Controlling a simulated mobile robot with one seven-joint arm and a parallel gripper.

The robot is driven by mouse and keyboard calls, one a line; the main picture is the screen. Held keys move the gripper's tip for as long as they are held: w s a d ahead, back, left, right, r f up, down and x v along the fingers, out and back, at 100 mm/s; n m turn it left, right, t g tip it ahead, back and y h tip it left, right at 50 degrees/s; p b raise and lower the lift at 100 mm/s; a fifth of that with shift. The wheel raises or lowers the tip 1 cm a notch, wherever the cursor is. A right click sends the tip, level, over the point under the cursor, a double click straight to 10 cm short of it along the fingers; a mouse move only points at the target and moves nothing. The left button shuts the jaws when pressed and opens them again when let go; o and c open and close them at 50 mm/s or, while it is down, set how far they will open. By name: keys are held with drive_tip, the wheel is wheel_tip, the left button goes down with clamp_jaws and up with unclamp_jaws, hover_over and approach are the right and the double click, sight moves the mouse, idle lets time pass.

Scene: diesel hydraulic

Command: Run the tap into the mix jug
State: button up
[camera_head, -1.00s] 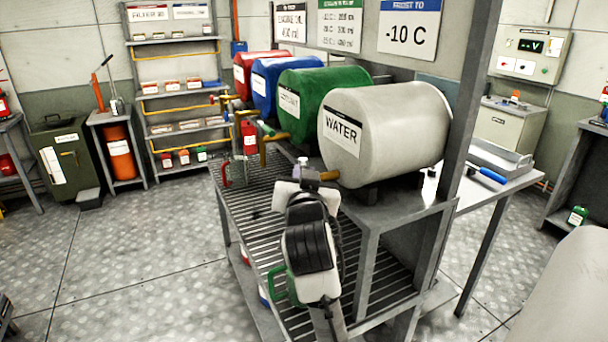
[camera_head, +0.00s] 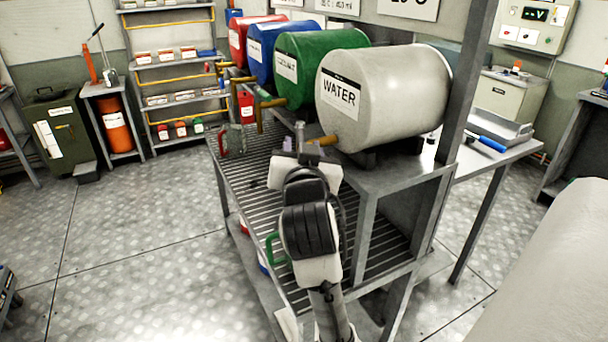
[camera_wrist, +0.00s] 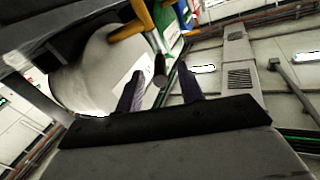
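The white WATER drum (camera_head: 385,98) lies on its stand, and its brass tap (camera_head: 325,140) points left over the slatted bench. In the wrist view the drum (camera_wrist: 88,78) and yellow pipe (camera_wrist: 130,30) show at upper left. My gripper (camera_wrist: 160,68) is open, its two fingers apart, with a grey lever-like piece (camera_wrist: 159,72) showing between them; contact cannot be told. In the head view my gripper is beside the tap. A green jug handle (camera_head: 272,250) shows left of my arm, which hides most of that jug. A clear jug with a red handle (camera_head: 233,140) stands farther back.
Green (camera_head: 318,70), blue (camera_head: 275,55) and red (camera_head: 245,40) drums stand behind the water drum, with taps over the slatted bench (camera_head: 262,185). A steel post (camera_head: 465,90) rises at right.

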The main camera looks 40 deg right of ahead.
drive_tip(key=b+v, duration=0.9)
drive_tip(key=shift+s+b, duration=0.25)
drive_tip(key=shift+b, duration=0.05)
drive_tip(key=shift+w+a, duration=0.15)
drive_tip(key=shift+a, duration=0.05)
idle(0.7)
